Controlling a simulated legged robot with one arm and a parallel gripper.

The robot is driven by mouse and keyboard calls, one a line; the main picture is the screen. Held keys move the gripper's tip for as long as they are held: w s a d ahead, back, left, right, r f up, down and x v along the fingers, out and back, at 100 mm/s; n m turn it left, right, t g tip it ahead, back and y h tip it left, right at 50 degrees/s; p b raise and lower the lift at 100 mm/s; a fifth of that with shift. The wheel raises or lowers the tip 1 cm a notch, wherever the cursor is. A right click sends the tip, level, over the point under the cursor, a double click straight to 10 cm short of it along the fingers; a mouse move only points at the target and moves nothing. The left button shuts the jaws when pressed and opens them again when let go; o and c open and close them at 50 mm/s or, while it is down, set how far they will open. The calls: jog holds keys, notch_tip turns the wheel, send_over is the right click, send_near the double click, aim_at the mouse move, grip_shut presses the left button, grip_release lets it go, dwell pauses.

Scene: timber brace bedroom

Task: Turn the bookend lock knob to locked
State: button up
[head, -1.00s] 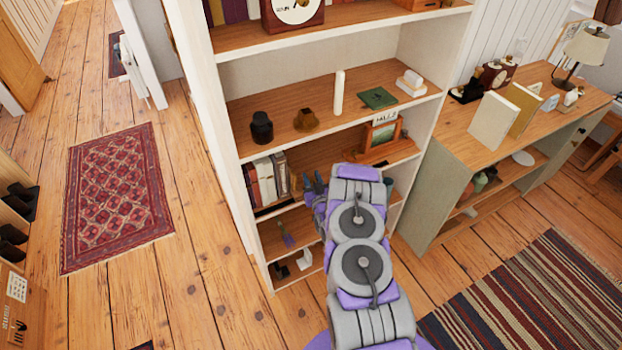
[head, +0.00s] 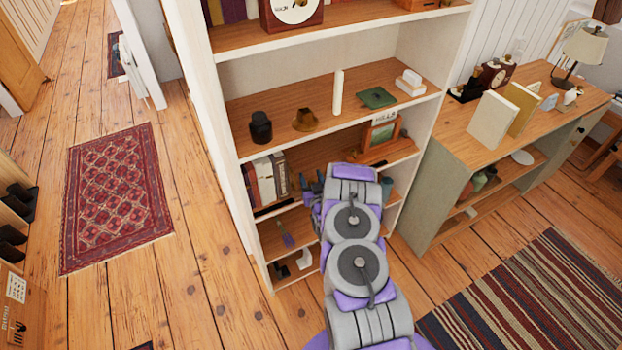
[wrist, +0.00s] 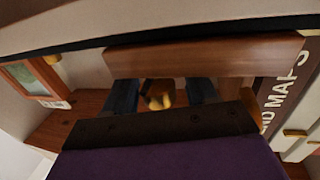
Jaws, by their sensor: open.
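In the wrist view, a small brass-coloured knob (wrist: 158,94) shows between the two dark blue fingers of my gripper (wrist: 161,96). The fingers are open, one on each side of the knob; I cannot tell whether they touch it. A brown wooden block (wrist: 205,56), seemingly part of the bookend, lies across the view by the knob. Part of the knob is hidden behind the dark edge of my gripper, and its turn position cannot be read. In the head view my gripper (head: 313,185) is at the bookcase, beside the row of books; the knob is hidden there.
Books (head: 265,180) stand left of my gripper in the head view. A framed picture (head: 380,135) stands on the shelf to the right. The shelf above (head: 350,95) holds several small items. A low cabinet (head: 450,160) stands right of the bookcase. Floor is open at left.

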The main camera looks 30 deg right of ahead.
jog(key=s+a+p, duration=0.3)
jog(key=s, duration=1.4)
jog(key=shift+a+p, duration=0.15)
jog(key=shift+p, duration=0.2)
jog(key=shift+f, duration=0.1)
